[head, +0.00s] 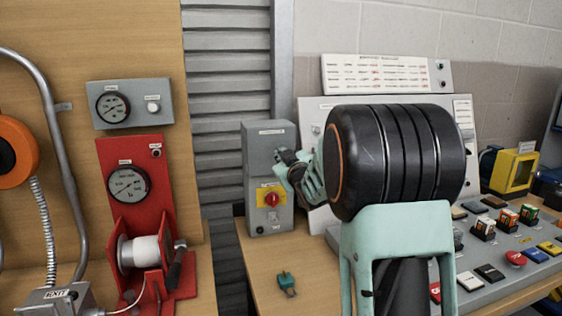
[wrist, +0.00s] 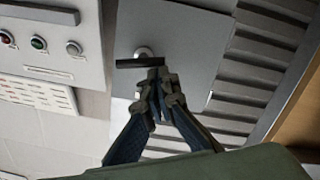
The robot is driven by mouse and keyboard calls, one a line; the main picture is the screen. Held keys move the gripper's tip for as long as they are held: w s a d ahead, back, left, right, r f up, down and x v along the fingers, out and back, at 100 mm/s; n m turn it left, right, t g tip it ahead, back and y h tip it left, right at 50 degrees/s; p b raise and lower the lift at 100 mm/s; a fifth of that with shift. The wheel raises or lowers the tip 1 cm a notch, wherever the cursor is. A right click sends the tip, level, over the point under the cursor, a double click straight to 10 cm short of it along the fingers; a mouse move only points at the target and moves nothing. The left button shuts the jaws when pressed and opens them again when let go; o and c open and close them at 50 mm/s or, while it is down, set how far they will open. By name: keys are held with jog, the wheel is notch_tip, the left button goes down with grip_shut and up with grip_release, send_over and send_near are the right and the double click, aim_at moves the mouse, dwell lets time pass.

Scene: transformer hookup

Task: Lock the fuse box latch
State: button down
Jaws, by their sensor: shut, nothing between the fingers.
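The fuse box appears to be the grey upright box (head: 262,140) on the bench in the head view. It carries a red rotary knob (head: 271,199) on a yellow plate. In the wrist view its grey face (wrist: 195,50) shows a dark bar latch (wrist: 137,63) on a pale round hub. My gripper (head: 281,160) is at the box's upper right front in the head view. In the wrist view my gripper (wrist: 157,73) is shut and empty, its tips at the end of the bar. I cannot tell whether they touch it. My gripper hides part of the latch in the head view.
A control panel (head: 478,270) with buttons and switches fills the right of the bench. A green connector (head: 287,283) lies on the wood in front of the box. A red winch stand (head: 133,160) and a gauge box (head: 130,103) are at left. Grey slats (head: 230,90) stand behind.

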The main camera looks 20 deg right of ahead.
jog(key=shift+a+f+n+b, duration=0.1)
jog(key=shift+f+n+b, duration=0.2)
jog(key=shift+n+b, duration=1.2)
jog(key=shift+f+n+b, duration=0.3)
jog(key=shift+n+b, duration=0.4)
jog(key=shift+b, duration=1.6)
jog(key=shift+f+n+h+b, duration=0.2)
jog(key=shift+n+b, duration=0.55)
jog(key=shift+b, duration=0.4)
jog(key=shift+f+n+h+b, duration=0.1)
jog(key=shift+f+n+b, duration=0.1)
jog(key=shift+n+b, duration=0.75)
dwell(0.7)
jog(key=shift+r, duration=0.1)
